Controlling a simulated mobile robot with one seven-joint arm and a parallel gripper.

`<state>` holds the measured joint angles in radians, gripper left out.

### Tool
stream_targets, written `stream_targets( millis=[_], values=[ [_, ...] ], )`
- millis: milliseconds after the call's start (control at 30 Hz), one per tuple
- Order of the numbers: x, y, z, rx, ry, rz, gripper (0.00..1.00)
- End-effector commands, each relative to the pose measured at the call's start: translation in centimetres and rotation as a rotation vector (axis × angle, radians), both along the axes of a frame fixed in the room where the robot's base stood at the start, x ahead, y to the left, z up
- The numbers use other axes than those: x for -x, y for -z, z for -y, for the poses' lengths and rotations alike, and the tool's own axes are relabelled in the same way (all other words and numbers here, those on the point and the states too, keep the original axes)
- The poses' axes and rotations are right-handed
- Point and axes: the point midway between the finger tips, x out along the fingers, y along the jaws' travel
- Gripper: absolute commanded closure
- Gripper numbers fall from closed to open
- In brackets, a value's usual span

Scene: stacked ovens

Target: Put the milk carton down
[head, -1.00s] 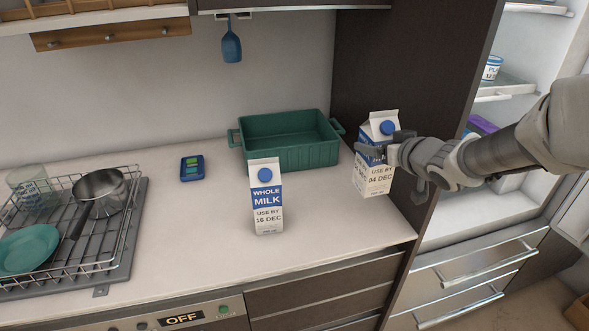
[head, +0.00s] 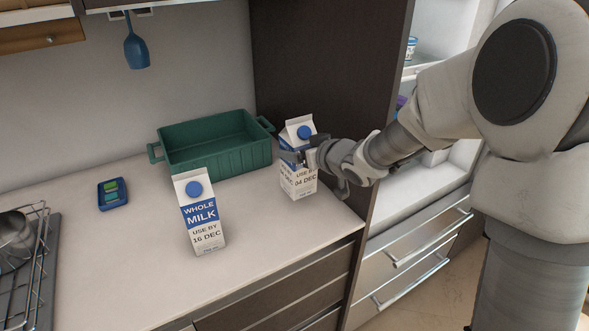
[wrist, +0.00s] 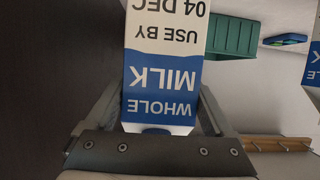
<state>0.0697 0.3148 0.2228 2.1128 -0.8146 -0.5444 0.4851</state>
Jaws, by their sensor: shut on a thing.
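My gripper (head: 304,158) is shut on a white and blue milk carton (head: 303,184) marked USE BY 04 DEC. In the head view this carton is upright at the right end of the counter, beside the dark tall panel. Its base looks at or very near the counter top; I cannot tell if it touches. In the wrist view the held carton (wrist: 162,70) appears upside down between the two fingers. A second milk carton (head: 204,222), marked USE BY 16 DEC, stands upright on the counter (head: 130,255) to the left.
A green crate (head: 220,158) stands behind the cartons, close to the held one. A wire rack with a pan (head: 14,240) is at far left. An open fridge (head: 425,150) is at right.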

Motion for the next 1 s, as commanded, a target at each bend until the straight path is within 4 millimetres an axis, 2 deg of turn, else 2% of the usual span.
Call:
stream_targets(
  millis=[100, 233, 733, 767, 800, 1000],
  values=[
    [0.0, 2.1, -0.1, -0.002, -0.001, 0.0, 1.0],
    [0.0, 3.7, -0.1, -0.002, -0.001, 0.001, 1.0],
    [-0.1, 4.6, 0.0, -0.003, 0.0, 0.004, 1.0],
    [0.0, 4.7, 0.0, 0.0, 0.0, -0.001, 0.07],
    [0.0, 4.7, 0.0, 0.0, 0.0, -0.002, 0.0],
    [0.0, 4.7, 0.0, 0.0, 0.0, -0.002, 0.0]
  ],
)
